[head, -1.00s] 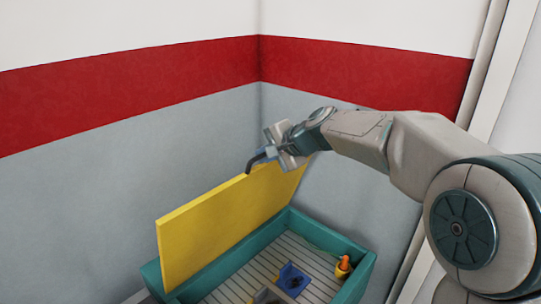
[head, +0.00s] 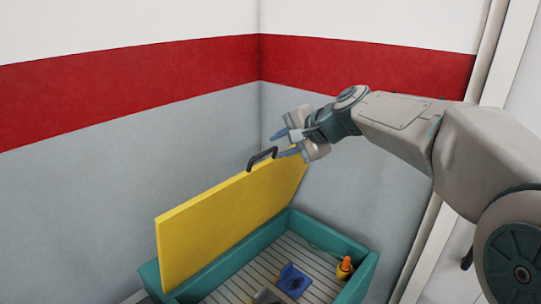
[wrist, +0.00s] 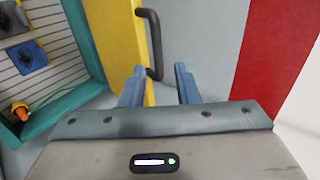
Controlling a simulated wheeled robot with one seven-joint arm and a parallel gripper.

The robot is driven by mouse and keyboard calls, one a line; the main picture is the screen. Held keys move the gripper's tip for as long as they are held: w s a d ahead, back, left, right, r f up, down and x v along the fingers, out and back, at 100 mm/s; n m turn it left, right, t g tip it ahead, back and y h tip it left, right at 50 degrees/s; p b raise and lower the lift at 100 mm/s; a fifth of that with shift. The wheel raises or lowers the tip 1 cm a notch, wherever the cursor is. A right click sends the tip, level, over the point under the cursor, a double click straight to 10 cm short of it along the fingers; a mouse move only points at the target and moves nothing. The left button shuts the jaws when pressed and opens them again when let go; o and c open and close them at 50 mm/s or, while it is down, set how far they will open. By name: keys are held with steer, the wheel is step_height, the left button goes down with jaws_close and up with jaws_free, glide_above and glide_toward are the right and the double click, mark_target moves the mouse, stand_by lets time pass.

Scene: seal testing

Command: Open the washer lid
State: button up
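The yellow washer lid (head: 225,222) stands raised, nearly upright, along the back edge of the teal washer tub (head: 325,242). Its dark handle (head: 262,158) is on the lid's top edge. My gripper (head: 279,144) is open and empty, just right of and above the handle. In the wrist view, the handle (wrist: 152,40) shows ahead of my parted fingers (wrist: 159,70), and the lid (wrist: 120,35) is to the left. Nothing is held.
Grey walls (head: 90,200) with a red band stand close behind. Free air lies above the open tub.

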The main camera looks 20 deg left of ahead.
steer(key=b+v, duration=0.1)
steer(key=v, duration=0.6)
steer(key=shift+d+r, duration=0.1)
steer(key=shift+s+d, duration=0.1)
